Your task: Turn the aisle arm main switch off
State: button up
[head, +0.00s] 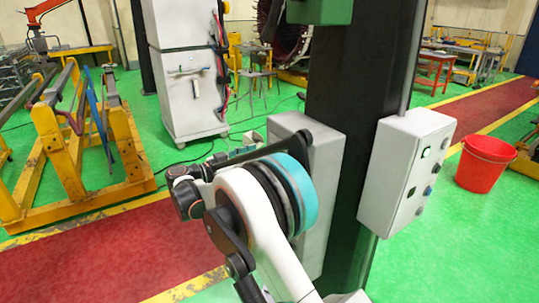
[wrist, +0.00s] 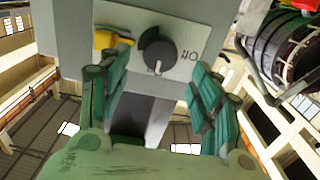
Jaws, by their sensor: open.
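A black rotary switch knob (wrist: 157,52) sits on a pale plate in the wrist view, with a white mark near its lower edge. Upside-down lettering that looks like "Off" (wrist: 188,54) is to its right. My gripper (wrist: 160,66) is open, with one green finger on each side of the knob and nothing clearly held. I cannot tell whether the fingers touch it. In the head view a grey box (head: 318,170) is mounted on the dark column beside my wrist. Its switch face and most of my gripper are hidden by my arm there.
A yellow part (wrist: 113,40) is left of the knob, partly behind the left finger. A pale control box (head: 400,170) with buttons hangs on the dark column (head: 350,80). A red bucket (head: 485,165) stands at right, and a yellow rack (head: 70,160) at left.

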aim_at(270, 153)
jog(key=shift+x, duration=2.75)
jog(key=shift+c, duration=0.5)
jog(key=c, duration=1)
